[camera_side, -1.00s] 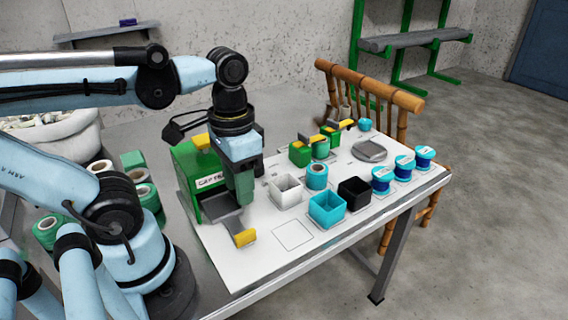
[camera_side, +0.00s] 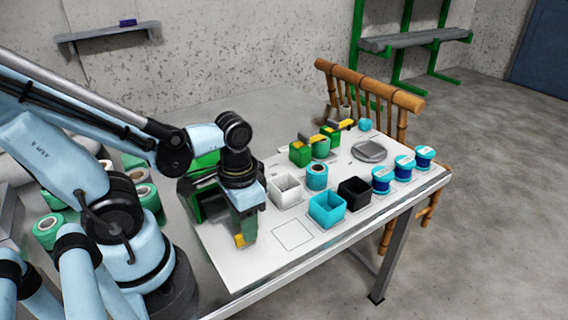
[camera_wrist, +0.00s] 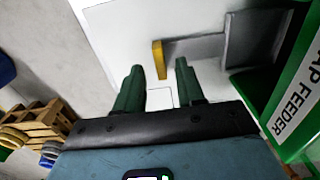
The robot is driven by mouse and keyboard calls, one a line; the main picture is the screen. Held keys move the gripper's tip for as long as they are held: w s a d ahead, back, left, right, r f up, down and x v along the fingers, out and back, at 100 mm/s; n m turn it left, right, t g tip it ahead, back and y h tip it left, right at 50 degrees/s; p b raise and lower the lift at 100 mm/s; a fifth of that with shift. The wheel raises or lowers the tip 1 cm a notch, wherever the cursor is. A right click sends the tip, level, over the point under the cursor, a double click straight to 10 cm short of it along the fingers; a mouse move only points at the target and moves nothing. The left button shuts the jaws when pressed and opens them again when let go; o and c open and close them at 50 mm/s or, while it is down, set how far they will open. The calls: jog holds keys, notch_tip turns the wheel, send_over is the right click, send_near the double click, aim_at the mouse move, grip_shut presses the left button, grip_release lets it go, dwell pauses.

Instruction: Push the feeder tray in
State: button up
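The cap feeder is a green box (camera_wrist: 299,85) at the right in the wrist view. It also shows in the side view (camera_side: 196,203), partly hidden behind my arm. Its grey tray (camera_wrist: 200,47) sticks out of it and ends in a yellow handle (camera_wrist: 158,60). The yellow handle also shows in the side view (camera_side: 239,240), low beside my fingers. My gripper (camera_side: 246,230) points down at the tray's outer end. In the wrist view its two green fingers (camera_wrist: 158,66) stand apart, with the handle seen between the tips. I cannot tell whether they touch it.
A white bin (camera_side: 286,191), a cyan bin (camera_side: 327,209) and a black bin (camera_side: 355,193) stand to the right on the white board. Blue spools (camera_side: 382,180) line its right edge. A bare outlined square (camera_side: 293,235) lies right of my gripper. Green spools (camera_side: 47,230) stand at left.

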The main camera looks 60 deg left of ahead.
jog(key=shift+f, duration=0.85)
grip_shut()
